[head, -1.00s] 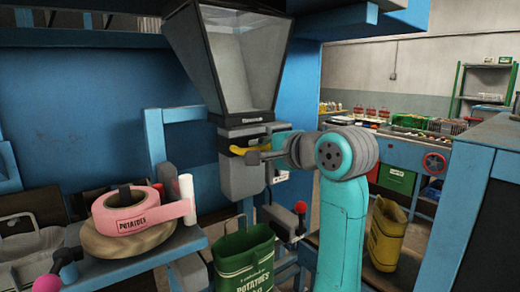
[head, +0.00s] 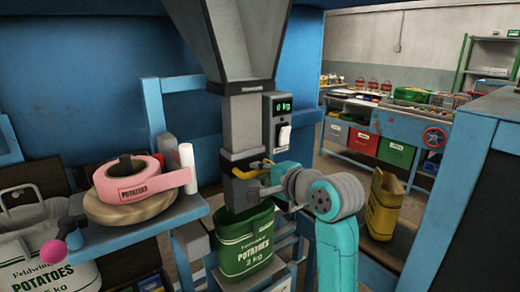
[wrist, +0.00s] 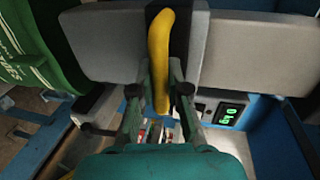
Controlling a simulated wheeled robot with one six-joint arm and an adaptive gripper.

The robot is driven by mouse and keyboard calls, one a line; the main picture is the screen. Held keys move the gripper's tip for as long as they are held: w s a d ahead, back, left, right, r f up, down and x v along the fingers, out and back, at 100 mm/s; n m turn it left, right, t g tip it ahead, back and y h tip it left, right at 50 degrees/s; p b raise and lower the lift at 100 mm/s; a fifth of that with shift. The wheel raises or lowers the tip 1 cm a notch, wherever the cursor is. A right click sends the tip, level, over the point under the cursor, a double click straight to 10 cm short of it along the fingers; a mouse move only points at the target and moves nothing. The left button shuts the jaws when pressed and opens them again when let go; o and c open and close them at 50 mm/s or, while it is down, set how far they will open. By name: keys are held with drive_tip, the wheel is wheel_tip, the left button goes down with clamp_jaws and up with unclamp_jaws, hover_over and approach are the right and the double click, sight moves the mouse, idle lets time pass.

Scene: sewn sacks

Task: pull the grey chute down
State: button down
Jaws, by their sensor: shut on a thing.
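The grey chute (head: 240,192) is a square sleeve around a grey column (head: 242,125) below the hopper. Its lower end reaches the mouth of a green potato sack (head: 247,247); the sack's rim hides the end. A yellow handle (head: 246,172) crosses the chute's front. My gripper (head: 266,179) is shut on the yellow handle from the right. In the wrist view the handle (wrist: 161,50) lies between my two fingers (wrist: 159,98), against the grey chute (wrist: 245,55). The green sack (wrist: 30,50) shows at the left there.
The hopper (head: 238,45) hangs above. A box with a "0 kg" display (head: 283,108) and a white switch sits right of the column. A yellow sack (head: 384,205) stands at right, before a workbench.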

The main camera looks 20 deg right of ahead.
drive_tip(key=shift+f, duration=1.7)
drive_tip(key=c, duration=1.1)
unclamp_jaws()
drive_tip(key=shift+c, duration=0.2)
approach(250, 180)
drive_tip(key=v, duration=0.7)
drive_tip(key=shift+w, duration=0.15)
